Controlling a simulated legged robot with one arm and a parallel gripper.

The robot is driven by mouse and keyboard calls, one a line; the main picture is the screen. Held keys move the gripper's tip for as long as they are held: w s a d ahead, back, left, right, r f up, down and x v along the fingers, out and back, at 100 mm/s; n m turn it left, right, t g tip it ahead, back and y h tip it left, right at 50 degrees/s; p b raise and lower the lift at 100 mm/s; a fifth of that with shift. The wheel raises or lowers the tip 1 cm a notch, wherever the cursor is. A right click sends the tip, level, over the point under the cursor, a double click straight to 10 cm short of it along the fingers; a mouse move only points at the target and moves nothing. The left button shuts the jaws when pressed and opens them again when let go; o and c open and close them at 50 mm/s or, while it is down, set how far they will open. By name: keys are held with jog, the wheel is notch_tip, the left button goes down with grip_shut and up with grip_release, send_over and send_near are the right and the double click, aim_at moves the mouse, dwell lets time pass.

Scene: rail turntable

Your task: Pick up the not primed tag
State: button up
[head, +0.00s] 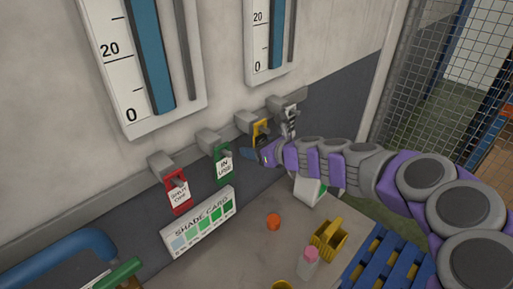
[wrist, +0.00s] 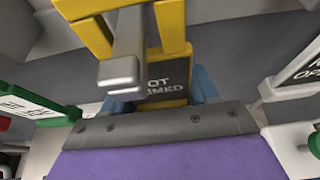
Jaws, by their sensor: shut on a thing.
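The not primed tag (head: 261,128) is yellow with a dark label and hangs from a grey wall hook, third from the left in the head view. My gripper (head: 257,152) is at the tag's lower end. In the wrist view the blue fingers of my gripper (wrist: 160,98) show on both sides of the tag's lower end, shut on it. The tag's frame is still around the peg.
A green IN USE tag (head: 223,164) and a red SHUT OFF tag (head: 179,193) hang to the left; a grey-and-white tag (head: 291,116) hangs close on the right. Below are a shade card (head: 198,222), an orange cap (head: 273,221), a yellow scoop-like thing (head: 329,238) and a pink-capped bottle (head: 309,264).

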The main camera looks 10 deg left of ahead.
jog(key=s+d+p, duration=0.1)
jog(key=s+d, duration=0.3)
jog(key=d, duration=0.4)
jog(key=s+d+p, duration=0.1)
jog(key=s+d, duration=0.4)
jog(key=d, duration=0.2)
jog(key=shift+d+r, duration=0.35)
jog(key=shift+r, duration=0.1)
jog(key=shift+r+p, duration=0.35)
jog(key=shift+p, duration=0.4)
jog(key=shift+s+d, duration=0.1)
jog(key=shift+s, duration=0.05)
jog(key=s+d, duration=0.3)
jog(key=d, duration=0.2)
jog(key=shift+s+d+r+p, duration=0.2)
jog(key=shift+d+p, duration=0.2)
dwell(0.4)
